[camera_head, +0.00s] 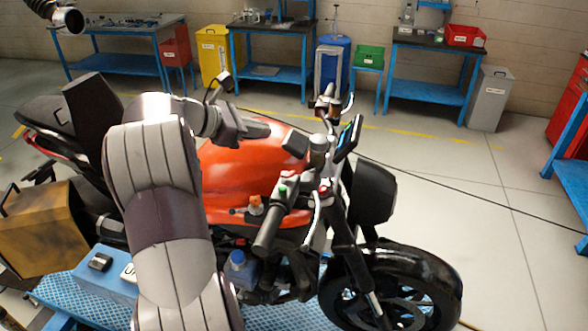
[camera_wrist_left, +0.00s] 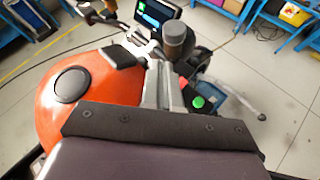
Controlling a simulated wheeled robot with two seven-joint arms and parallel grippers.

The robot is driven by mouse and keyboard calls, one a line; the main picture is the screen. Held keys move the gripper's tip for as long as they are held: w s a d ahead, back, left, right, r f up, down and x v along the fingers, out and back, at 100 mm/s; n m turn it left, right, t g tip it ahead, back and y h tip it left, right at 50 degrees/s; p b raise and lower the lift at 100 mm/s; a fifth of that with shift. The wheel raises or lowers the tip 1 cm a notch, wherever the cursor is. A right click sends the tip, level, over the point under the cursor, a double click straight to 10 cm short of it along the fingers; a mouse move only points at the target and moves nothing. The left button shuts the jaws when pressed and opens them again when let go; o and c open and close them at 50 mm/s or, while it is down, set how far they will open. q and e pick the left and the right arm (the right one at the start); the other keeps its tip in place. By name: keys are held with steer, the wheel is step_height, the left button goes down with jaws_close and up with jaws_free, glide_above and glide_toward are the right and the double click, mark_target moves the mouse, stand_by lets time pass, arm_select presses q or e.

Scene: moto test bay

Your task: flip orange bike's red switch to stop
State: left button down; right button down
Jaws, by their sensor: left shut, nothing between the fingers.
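The orange bike (camera_head: 245,168) stands side-on in the middle of the head view, front wheel to the right. A small red part (camera_head: 325,187), apparently its red switch, is on the near handlebar, right of a green button (camera_head: 283,191).
A dark block (camera_head: 295,145), a grey cylinder (camera_head: 319,150) and a lit display (camera_head: 348,138) crowd the handlebar centre. The black near grip (camera_head: 267,232) juts forward. A blue box (camera_head: 108,272) lies by the bike.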

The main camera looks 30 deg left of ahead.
mark_target(288, 174)
arm_select(q)
steer(key=d+f+b, duration=0.1)
steer(key=f, duration=0.1)
steer(key=w+d+f+b, duration=0.1)
steer(key=f+b, duration=0.1)
steer(key=f, duration=0.1)
steer(key=d+f+b, duration=0.1)
steer(key=f, duration=0.1)
steer(key=shift+w+d+f+b, duration=0.2)
steer(key=shift+w+d+b, duration=0.1)
steer(key=shift+d+b, duration=0.05)
steer(key=shift+w+d+f+b, duration=0.2)
steer(key=shift+f+b, duration=0.05)
steer(key=shift+b, duration=0.1)
steer(key=shift+s+d, duration=0.1)
stand_by(1.5)
steer(key=shift+d+f+b, duration=0.15)
steer(key=shift+f+b, duration=0.2)
steer(key=shift+b, duration=0.45)
steer(key=shift+w+d+f+b, duration=0.25)
steer(key=shift+f+b, duration=0.15)
steer(key=shift+b, duration=0.2)
steer(key=shift+a+r, duration=0.1)
steer(key=shift+r, duration=0.1)
stand_by(0.5)
